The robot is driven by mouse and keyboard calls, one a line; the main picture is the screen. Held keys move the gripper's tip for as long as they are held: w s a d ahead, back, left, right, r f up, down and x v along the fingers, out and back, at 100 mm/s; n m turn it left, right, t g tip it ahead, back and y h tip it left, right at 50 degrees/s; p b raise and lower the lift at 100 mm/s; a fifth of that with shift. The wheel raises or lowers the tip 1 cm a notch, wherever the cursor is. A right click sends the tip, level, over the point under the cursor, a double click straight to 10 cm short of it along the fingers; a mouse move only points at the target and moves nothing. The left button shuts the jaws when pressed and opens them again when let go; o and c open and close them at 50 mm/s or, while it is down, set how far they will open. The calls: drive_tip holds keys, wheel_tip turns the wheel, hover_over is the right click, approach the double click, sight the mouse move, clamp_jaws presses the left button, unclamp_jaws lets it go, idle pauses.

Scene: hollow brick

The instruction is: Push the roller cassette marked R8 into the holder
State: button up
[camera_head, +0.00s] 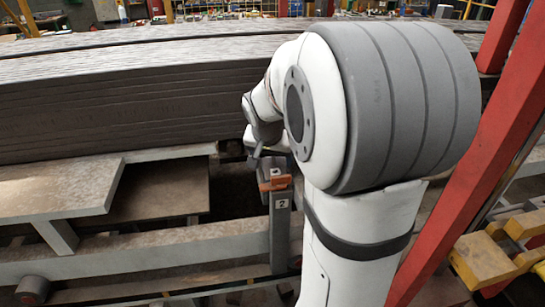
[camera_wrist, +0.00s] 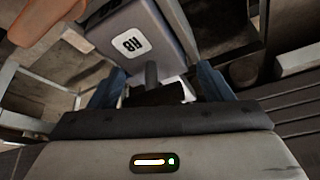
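The roller cassette marked R8 (camera_wrist: 112,27) is a grey block in the wrist view, its white label upside down. A dark stub (camera_wrist: 152,76) stands at its near end. My gripper (camera_wrist: 157,72) is open, with its blue fingers apart on either side of the stub; I cannot tell whether anything touches. A brown-orange part (camera_wrist: 45,18) lies beside the cassette at the upper left, and in the head view an orange part (camera_head: 275,184) sits on a grey post labelled 2 (camera_head: 281,228). My arm hides much of this area in the head view. I cannot make out how far the cassette sits in its holder.
A stack of long grey slabs (camera_head: 120,105) lies behind on a pale steel frame (camera_head: 130,255). A red beam (camera_head: 470,160) slants beside my arm on the right, with yellow parts (camera_head: 482,260) beyond. Dark gaps lie between the frame members.

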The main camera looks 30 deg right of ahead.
drive_tip(key=shift+o, duration=0.8)
drive_tip(key=shift+s+f, duration=0.15)
drive_tip(key=shift+f, duration=0.05)
drive_tip(key=v, duration=0.8)
drive_tip(key=shift+r+b, duration=0.1)
drive_tip(key=shift+b, duration=0.3)
drive_tip(key=shift+d, duration=0.1)
